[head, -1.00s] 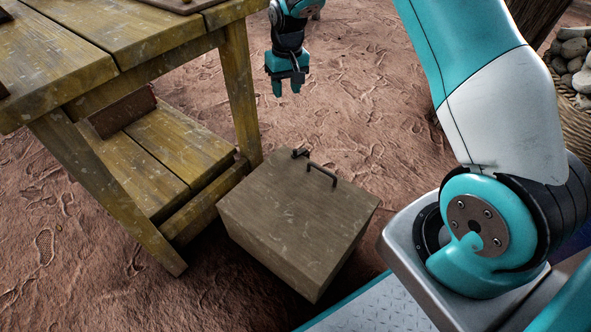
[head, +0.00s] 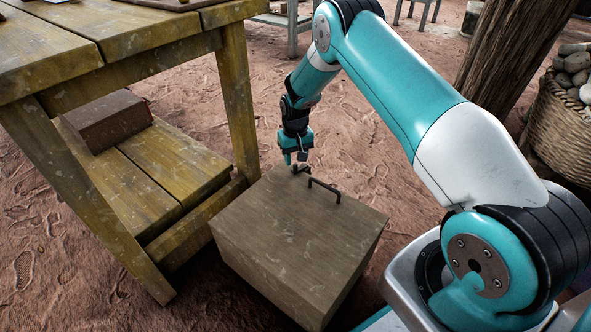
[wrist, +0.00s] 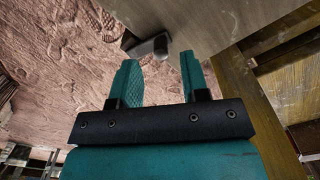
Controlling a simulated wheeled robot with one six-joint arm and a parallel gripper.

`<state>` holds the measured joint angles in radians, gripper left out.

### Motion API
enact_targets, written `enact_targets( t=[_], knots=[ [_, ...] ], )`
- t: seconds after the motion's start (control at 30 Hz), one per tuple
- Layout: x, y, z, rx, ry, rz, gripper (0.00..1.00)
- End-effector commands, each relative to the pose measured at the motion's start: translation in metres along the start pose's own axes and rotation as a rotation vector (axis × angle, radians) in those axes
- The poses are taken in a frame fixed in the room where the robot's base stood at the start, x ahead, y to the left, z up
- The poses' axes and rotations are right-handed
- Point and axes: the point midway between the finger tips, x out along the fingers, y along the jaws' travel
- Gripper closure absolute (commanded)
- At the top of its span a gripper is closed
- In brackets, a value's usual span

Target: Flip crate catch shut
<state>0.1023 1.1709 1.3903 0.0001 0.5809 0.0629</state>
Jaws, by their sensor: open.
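The crate (head: 290,235) is a closed brown box on the ground beside the wooden bench. The crate catch (head: 299,169) is a small dark piece at the crate's far edge, partly hidden by my gripper in the head view. In the wrist view the catch (wrist: 150,46) is a dark piece with a pale grey end, near the crate (wrist: 200,22). My gripper (head: 295,158) points down at the catch. In the wrist view my gripper (wrist: 158,62) has its teal fingers apart, with the catch just beyond and between the tips. I cannot tell whether they touch.
A dark handle (head: 324,189) stands on the lid close to my gripper. The wooden bench (head: 237,100) rises left of the crate, with a brown block (head: 108,122) on its lower shelf. A wicker basket (head: 562,125) of stones stands at right. Sandy ground behind the crate is free.

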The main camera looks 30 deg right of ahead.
Motion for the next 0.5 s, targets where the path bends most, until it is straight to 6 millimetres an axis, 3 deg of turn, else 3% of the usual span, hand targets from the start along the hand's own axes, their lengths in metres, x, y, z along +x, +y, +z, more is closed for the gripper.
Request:
enact_targets(
  t=[0.03,0.2,0.5],
  knots=[
    [0.012,0.000,0.000,0.000,-0.001,0.000,0.58],
    [0.029,0.000,0.000,0.000,0.001,0.000,0.58],
    [0.034,0.000,0.000,0.000,0.001,0.000,0.58]
  ],
)
